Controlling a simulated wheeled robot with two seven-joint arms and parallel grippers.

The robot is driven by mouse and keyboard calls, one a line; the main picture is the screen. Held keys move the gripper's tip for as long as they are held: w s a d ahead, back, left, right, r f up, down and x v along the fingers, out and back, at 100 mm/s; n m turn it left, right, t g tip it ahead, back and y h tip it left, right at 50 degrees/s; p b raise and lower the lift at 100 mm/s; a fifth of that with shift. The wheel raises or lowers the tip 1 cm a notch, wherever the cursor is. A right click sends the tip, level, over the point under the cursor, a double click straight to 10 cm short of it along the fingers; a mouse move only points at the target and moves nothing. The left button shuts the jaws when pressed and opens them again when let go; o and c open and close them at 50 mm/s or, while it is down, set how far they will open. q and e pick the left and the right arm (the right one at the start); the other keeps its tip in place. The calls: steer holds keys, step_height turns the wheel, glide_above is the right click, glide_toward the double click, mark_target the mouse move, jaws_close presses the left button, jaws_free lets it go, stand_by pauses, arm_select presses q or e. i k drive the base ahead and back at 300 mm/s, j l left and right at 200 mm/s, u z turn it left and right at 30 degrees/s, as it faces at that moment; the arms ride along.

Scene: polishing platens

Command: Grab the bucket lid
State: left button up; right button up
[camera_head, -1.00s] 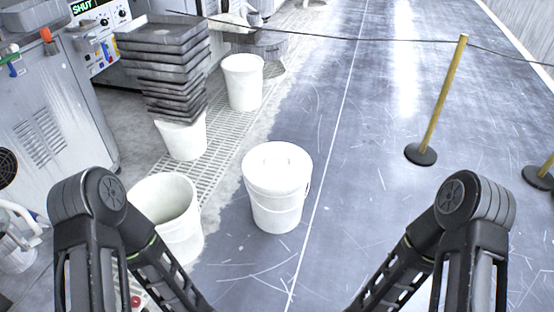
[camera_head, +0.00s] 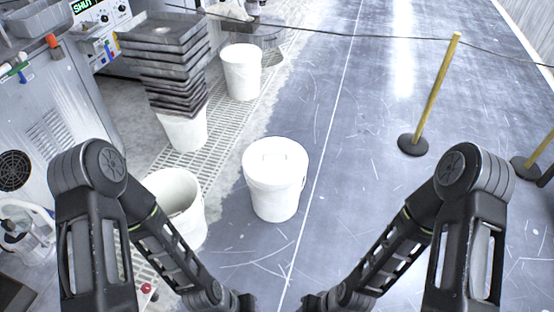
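A white bucket (camera_head: 273,203) stands upright on the grey floor near the middle of the view. Its white round lid (camera_head: 276,155) sits on top and has a raised, rounded shape in its middle. My two arms come in from the lower left and lower right, and their dark far ends reach toward each other at the bottom edge, in front of the bucket. The gripper fingers are cut off below the frame. Both arms are apart from the bucket and lid.
An open white bucket (camera_head: 178,205) stands left of the lidded one, partly behind my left arm. Farther back are a bucket (camera_head: 184,133) under stacked dark trays (camera_head: 165,60) and another white bucket (camera_head: 241,72). A yellow post (camera_head: 432,95) stands right. Floor right of the bucket is clear.

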mark_target(271, 161)
steer(key=i+l+z, duration=0.4)
steer(key=i+z, duration=0.2)
steer(key=i, duration=0.25)
steer(key=i+l+z, duration=0.1)
steer(key=i+z, duration=0.2)
steer(key=i, duration=0.15)
steer(key=i+l+u, duration=0.15)
steer(key=i, duration=0.4)
steer(key=i+l+u, duration=0.15)
steer(key=i, duration=0.45)
steer(key=i+l+u, duration=0.1)
steer(key=i+u, duration=0.15)
steer(key=u, duration=0.2)
steer(key=i+l+u, duration=0.15)
steer(key=u, duration=0.3)
steer(key=i+l+u, duration=0.25)
steer(key=u, duration=0.2)
steer(key=i+l+u, duration=0.15)
steer(key=l+u, duration=0.3)
steer(key=i+l+u, duration=0.1)
steer(key=l+u, duration=0.15)
steer(key=u, duration=0.2)
steer(key=l+u, duration=0.4)
steer(key=l, duration=0.15)
steer(key=l+u, duration=0.4)
steer(key=i+l, duration=0.4)
